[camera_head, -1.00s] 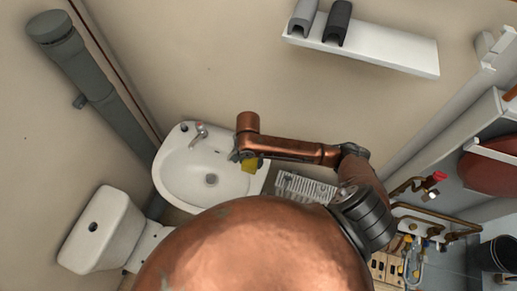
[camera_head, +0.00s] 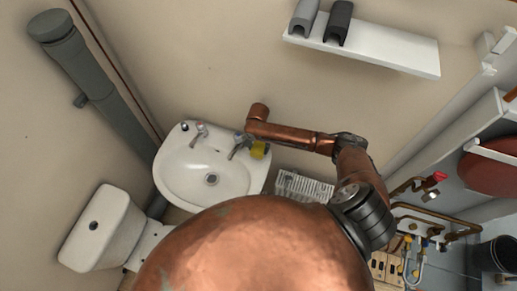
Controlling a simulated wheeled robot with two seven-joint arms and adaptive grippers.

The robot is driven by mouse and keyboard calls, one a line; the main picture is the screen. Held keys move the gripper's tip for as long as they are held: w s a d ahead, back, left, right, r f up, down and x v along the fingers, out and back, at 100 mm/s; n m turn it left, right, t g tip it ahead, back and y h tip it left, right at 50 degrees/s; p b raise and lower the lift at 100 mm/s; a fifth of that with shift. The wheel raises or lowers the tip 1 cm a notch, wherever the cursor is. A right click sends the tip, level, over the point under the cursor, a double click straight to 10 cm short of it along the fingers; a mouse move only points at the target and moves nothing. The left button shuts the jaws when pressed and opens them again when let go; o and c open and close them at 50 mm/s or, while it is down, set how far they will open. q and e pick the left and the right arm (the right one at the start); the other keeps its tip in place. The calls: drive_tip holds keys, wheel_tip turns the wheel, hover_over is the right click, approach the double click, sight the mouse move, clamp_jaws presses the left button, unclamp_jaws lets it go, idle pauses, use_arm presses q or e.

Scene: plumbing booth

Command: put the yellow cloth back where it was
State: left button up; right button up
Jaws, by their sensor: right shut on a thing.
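The yellow cloth (camera_head: 258,151) is a small yellow patch at the right rim of the white basin (camera_head: 178,172), beside the right-hand tap (camera_head: 237,147). My right gripper (camera_head: 254,143), at the end of the copper-coloured arm coming in from the right, is shut on the cloth. The gripper is small in the head view and its fingers are partly hidden by the wrist. I cannot tell whether the cloth touches the basin. My left gripper is not in view.
The left tap (camera_head: 200,131) stands on the basin's back edge. A white toilet cistern (camera_head: 101,228) is at left. A white shelf (camera_head: 375,48) with grey pipe pieces hangs above.

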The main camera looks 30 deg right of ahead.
sight(258, 148)
drive_tip(key=shift+f, duration=0.6)
drive_tip(key=shift+f, duration=0.1)
drive_tip(key=o, duration=1)
wheel_tip(258, 148, up, 12)
drive_tip(key=shift+r, duration=0.15)
